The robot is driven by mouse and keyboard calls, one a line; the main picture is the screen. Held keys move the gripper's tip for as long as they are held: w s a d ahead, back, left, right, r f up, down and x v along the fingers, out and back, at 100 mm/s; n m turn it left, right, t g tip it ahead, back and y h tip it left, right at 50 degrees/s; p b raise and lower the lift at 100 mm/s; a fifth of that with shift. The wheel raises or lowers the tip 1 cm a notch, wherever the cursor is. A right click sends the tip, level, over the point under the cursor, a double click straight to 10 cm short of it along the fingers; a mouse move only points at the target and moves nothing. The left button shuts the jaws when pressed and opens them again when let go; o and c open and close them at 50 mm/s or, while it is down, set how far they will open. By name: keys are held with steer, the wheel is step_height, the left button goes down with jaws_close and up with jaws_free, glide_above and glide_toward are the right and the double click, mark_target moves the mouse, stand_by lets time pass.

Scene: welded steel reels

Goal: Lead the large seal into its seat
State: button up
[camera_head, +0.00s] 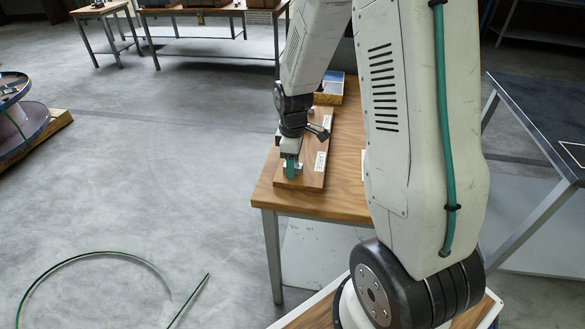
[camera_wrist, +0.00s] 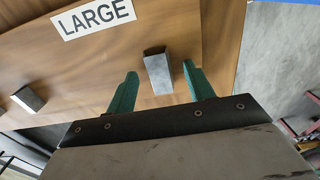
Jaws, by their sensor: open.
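A wooden board (camera_head: 310,170) lies on the near wooden table and carries white labels; the one reading LARGE (camera_wrist: 93,17) shows in the wrist view. A grey block (camera_wrist: 158,72) stands on the board below and right of that label. I take it for the large seal, but cannot be sure. My gripper (camera_wrist: 161,84) is open, with its green fingers either side of the block and a gap on both sides. In the head view my gripper (camera_head: 291,168) is low over the board's near end. I cannot make out a seat.
A second grey block (camera_wrist: 28,98) is farther left in the wrist view. An open box (camera_head: 329,91) stands at the table's back. A dark-topped table (camera_head: 540,110) is at right, a reel (camera_head: 22,125) at left.

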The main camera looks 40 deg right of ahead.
steer(key=c, duration=1)
steer(key=shift+c, duration=0.2)
